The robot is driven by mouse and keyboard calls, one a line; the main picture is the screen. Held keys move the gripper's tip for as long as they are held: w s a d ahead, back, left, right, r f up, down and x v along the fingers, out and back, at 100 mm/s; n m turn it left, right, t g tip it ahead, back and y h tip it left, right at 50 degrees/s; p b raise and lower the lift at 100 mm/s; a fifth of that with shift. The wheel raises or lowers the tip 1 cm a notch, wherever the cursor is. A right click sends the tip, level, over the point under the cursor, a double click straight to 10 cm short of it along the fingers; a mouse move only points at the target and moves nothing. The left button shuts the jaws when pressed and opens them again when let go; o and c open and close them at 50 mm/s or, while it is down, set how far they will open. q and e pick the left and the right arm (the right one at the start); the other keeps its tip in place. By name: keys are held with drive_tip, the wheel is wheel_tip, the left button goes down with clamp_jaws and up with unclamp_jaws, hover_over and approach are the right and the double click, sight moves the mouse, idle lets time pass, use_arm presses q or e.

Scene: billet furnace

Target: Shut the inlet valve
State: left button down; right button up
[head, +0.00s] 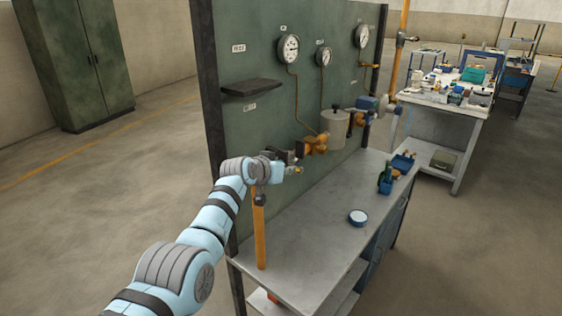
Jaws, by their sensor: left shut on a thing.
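My left gripper (287,159) reaches in from the left to the pipe run along the green panel. It is shut on a part at the left end of this run, where the inlet valve appears to be. My wrist and the dark fingers hide most of that part, so its handle angle cannot be told. A small brass-coloured end (299,169) shows just beyond the fingers. An orange pipe (259,232) rises from the bench below my wrist. An orange valve body (315,144) sits just right of the gripper. My right gripper is not in view.
The green panel (245,140) carries gauges and a small dark shelf (251,87). A grey canister (335,128) and a blue fitting (367,103) lie further right.

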use_arm(q)
drive_tip(key=shift+r, duration=0.1)
drive_tip(key=c, duration=1.3)
unclamp_jaws()
drive_tip(key=shift+c, duration=0.2)
drive_tip(key=shift+s, duration=0.1)
drive_tip(key=v, duration=1.1)
drive_tip(key=shift+s+r, duration=0.3)
